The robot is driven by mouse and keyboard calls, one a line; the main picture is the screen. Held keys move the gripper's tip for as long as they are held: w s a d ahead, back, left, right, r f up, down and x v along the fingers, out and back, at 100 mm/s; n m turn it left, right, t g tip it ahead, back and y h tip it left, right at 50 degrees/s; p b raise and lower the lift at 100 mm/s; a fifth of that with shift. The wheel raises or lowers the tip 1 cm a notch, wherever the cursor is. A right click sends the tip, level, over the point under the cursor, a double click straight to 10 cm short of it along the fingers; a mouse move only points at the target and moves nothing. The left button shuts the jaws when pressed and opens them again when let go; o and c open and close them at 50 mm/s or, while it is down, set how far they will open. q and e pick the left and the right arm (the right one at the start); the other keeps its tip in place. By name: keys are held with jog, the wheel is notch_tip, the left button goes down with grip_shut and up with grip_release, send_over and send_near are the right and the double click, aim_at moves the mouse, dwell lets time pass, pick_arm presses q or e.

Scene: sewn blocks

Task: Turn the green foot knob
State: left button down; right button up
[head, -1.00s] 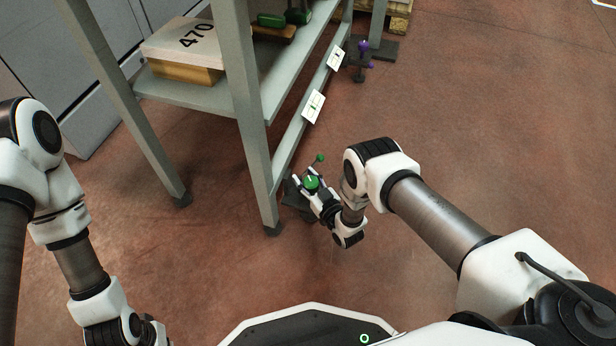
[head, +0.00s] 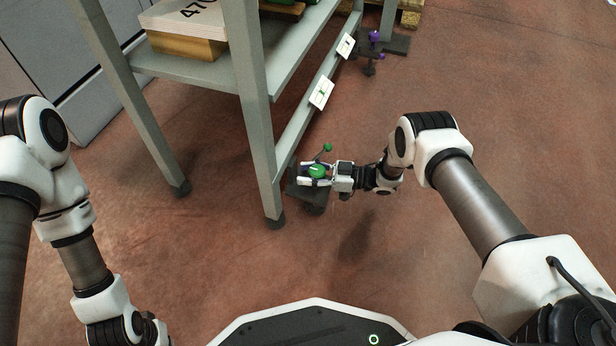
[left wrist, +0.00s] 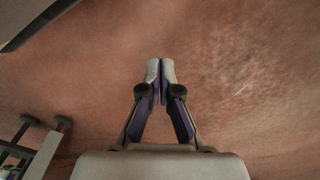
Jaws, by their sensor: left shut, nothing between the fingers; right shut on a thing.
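The green foot knob (head: 317,172) sits low at the foot of the grey bench, on a dark block. It has a light pointer mark on top. A small green ball on a thin stem (head: 327,148) stands just behind it. My right gripper (head: 312,173) reaches in from the right, with its two white fingers shut on the knob, one on each side. My left gripper (left wrist: 160,68) is shut and empty over bare floor in the left wrist view; in the head view it is at the lower left edge, mostly hidden.
The grey bench leg (head: 250,120) stands just left of the knob. White cards (head: 321,93) hang on the bench's lower rail. A similar purple knob (head: 375,37) is farther back. A box (head: 185,30) lies on the shelf. Floor on the right is clear.

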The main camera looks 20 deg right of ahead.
pick_arm(q)
jog(key=shift+w+f+b, duration=0.3)
jog(key=shift+f+b, duration=0.25)
jog(key=shift+f, duration=0.25)
jog(key=shift+w+f+b, duration=0.25)
jog(key=shift+f+b, duration=0.3)
jog(key=shift+f, duration=0.25)
pick_arm(e)
jog(key=shift+s+d+f+n+g+y, duration=0.1)
jog(key=shift+s+n+g+y, duration=0.1)
jog(key=shift+n+g, duration=0.45)
jog(key=shift+s+f+n+g+y, duration=0.1)
jog(key=shift+n+g+y, duration=0.2)
jog(key=shift+g, duration=0.55)
jog(key=shift+r, duration=0.1)
pick_arm(q)
jog(key=shift+d, duration=0.1)
pick_arm(e)
jog(key=o, duration=0.9)
jog(key=shift+r, duration=0.1)
jog(key=s+d, duration=0.2)
jog(key=d, duration=1)
